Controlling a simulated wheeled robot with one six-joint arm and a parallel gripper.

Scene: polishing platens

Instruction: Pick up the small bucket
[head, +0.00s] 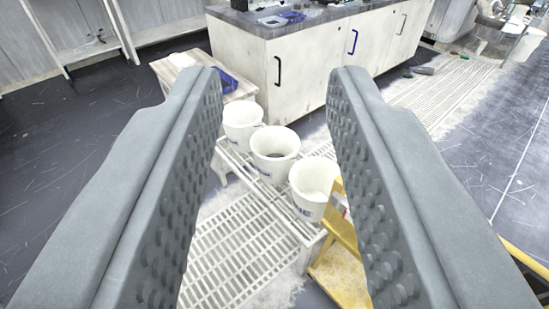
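Three white buckets stand in a row on a low slatted stand (265,196), seen between my fingers in the head view. The far-left bucket (241,122) is partly behind my left finger's edge. The middle bucket (274,152) has something dark inside. The near-right bucket (312,188) has dark lettering on its side. They look similar in size, so I cannot tell which is the small one. My gripper (278,85) is wide open and empty, with textured pads facing each other. The buckets are beyond and below the fingertips, apart from them.
A white cabinet (320,65) with a dark worktop stands behind the buckets. A small wooden table (170,68) with a blue item is at its left. A yellow wooden object (342,265) stands close to the right bucket. Dark floor (70,150) lies open at the left.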

